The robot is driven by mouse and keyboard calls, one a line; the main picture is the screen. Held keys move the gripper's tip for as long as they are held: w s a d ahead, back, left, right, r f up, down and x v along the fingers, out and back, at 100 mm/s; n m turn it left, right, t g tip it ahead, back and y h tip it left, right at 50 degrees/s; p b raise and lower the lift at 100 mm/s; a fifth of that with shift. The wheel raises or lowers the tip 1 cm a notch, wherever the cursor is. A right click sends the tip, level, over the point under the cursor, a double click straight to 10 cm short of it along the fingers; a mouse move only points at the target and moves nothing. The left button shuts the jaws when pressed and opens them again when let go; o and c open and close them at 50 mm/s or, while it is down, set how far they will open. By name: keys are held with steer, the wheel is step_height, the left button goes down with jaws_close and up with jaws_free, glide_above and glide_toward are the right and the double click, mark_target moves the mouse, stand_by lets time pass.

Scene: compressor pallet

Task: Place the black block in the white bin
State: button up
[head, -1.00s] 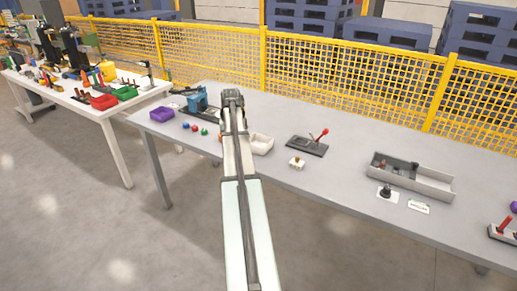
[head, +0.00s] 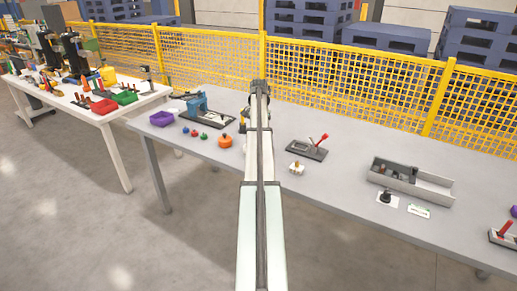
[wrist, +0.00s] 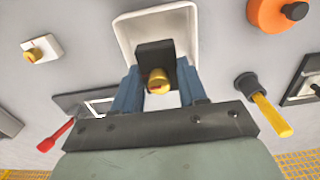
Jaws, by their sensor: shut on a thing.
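The black block (wrist: 150,48), with a brass-coloured knob on it, is between the blue fingers of my gripper (wrist: 160,93) in the wrist view. The gripper is shut on it. The white bin (wrist: 126,33) lies behind the block in that view, and the block overlaps the bin's opening. I cannot tell how high the block is above the bin floor. In the head view my own arm hides the bin, the block and the fingers.
An orange round knob (head: 225,141) is left of my arm. A small white block with a knob (head: 296,167) and a red-levered fixture (head: 309,148) are to the right. A black piece with a yellow handle (wrist: 260,100) stands near the bin. A grey tray (head: 440,190) lies farther right.

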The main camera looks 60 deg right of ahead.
step_height(320, 180, down, 8)
steer(key=shift+f, duration=0.1)
stand_by(0.4)
steer(key=shift+f, duration=0.1)
steer(key=o, duration=1.2)
step_height(320, 180, up, 12)
steer(key=shift+r, duration=0.2)
